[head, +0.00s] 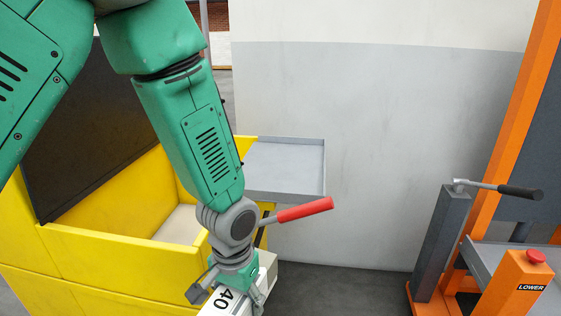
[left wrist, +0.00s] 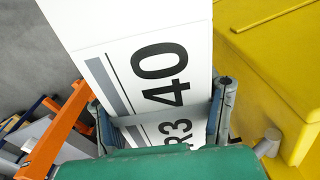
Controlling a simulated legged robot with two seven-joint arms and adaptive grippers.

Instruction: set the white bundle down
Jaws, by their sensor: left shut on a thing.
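The white bundle (head: 217,307) is at the bottom middle of the head view, mostly cut off by the lower edge and partly hidden by my gripper. It bears a large black "40". My left gripper (head: 252,287) is shut on it. In the left wrist view the white bundle (left wrist: 130,22) fills the upper middle, with grey stripes and black print. The fingers of my left gripper (left wrist: 165,118) lie across its printed side. The bundle's underside is hidden, so I cannot tell whether it touches anything. My right gripper is not in view.
A yellow machine (head: 120,255) with a dark panel stands at left, close to my arm. A grey tray (head: 285,168) and a red-handled lever (head: 304,210) are beside it. An orange frame (head: 512,110) with a "LOWER" button box (head: 523,285) stands at right. Grey floor lies between.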

